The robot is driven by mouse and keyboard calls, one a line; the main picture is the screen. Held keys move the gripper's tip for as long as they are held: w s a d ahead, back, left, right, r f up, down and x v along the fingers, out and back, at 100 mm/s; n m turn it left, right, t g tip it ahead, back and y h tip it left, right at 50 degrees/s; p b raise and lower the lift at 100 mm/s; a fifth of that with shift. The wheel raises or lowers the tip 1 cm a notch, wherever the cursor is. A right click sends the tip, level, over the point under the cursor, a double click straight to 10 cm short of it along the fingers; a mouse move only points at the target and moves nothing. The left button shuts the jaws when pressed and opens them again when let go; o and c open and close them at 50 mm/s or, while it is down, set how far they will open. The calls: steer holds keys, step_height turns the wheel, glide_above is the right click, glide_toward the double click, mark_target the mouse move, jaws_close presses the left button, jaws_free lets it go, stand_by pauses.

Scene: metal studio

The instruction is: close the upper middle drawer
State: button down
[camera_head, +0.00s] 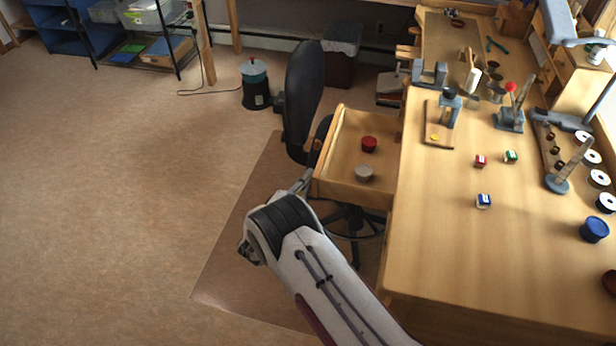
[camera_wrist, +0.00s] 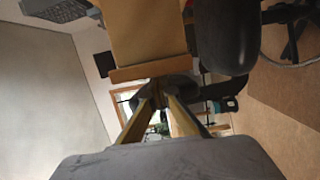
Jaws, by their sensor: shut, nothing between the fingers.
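A wooden drawer (camera_head: 341,143) stands pulled out from the left side of the workbench, open at the top. A red round tin (camera_head: 369,144) and a pale grey round tin (camera_head: 364,173) sit in it. My gripper (camera_head: 305,180) is just outside the drawer's front, near its near left corner, partly hidden by my arm. In the wrist view my gripper (camera_wrist: 158,88) is shut and empty, its fingertips close to the wooden drawer front (camera_wrist: 150,72). I cannot tell whether they touch it.
A black office chair (camera_head: 302,95) stands right beside the drawer, behind my gripper. The workbench (camera_head: 430,230) carries small tins, tools and stands. Open floor (camera_head: 130,190) lies to the left.

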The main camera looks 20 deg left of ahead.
mark_target(356, 194)
steer(key=shift+d, duration=0.1)
steer(key=d, duration=1.9)
steer(key=shift+d, duration=0.1)
steer(key=shift+a, duration=2.2)
steer(key=v, duration=1)
steer(key=shift+d, duration=0.2)
